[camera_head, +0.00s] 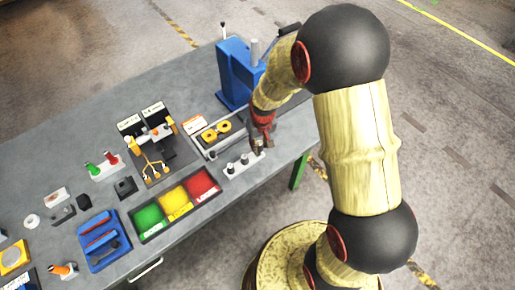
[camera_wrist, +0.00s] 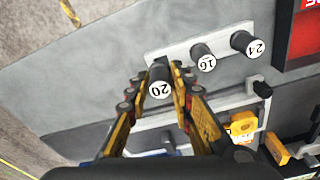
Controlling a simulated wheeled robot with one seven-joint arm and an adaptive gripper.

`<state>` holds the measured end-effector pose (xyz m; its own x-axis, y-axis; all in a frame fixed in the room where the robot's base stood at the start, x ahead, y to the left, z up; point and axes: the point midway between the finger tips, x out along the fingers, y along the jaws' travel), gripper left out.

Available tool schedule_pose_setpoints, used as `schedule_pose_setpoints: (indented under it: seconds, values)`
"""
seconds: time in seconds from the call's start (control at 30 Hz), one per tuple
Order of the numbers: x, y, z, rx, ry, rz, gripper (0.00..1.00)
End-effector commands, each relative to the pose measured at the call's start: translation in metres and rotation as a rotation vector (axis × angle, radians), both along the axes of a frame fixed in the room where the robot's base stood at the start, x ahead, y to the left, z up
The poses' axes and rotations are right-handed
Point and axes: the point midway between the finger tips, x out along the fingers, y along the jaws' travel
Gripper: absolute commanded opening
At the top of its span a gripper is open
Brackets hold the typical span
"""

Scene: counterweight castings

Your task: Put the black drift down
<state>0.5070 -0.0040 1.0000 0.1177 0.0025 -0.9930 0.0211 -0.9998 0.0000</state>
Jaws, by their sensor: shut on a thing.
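The black drift (camera_wrist: 160,82), a dark cylinder with a white end marked 20, stands between the fingers of my gripper (camera_wrist: 163,72) in the wrist view. The fingers are shut on it. It is over one end of a white rack (camera_wrist: 180,50), where black drifts marked 16 (camera_wrist: 203,58) and 24 (camera_wrist: 245,42) stand in a row. Its lower end is hidden, so I cannot tell whether it sits in the rack. In the head view my gripper (camera_head: 261,147) is at the right end of the rack (camera_head: 238,169).
Green (camera_head: 149,217), yellow (camera_head: 175,202) and red (camera_head: 202,185) bins lie left of the rack. A tray with yellow rings (camera_head: 217,130) lies behind it, and a blue press (camera_head: 235,78) stands at the back. The bench edge is close in front.

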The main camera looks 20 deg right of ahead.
Motion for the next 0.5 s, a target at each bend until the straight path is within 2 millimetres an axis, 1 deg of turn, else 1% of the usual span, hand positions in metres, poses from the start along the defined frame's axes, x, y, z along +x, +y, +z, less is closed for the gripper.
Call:
schedule_pose_setpoints:
  seconds: [0.23,0.4,0.5]
  values:
    - [0.01,0.004,-0.012,0.0,0.0,0.0,0.0]
    - [0.009,0.004,-0.036,0.0,0.001,-0.001,0.0]
    - [0.01,0.004,-0.042,0.0,-0.003,-0.001,0.0]
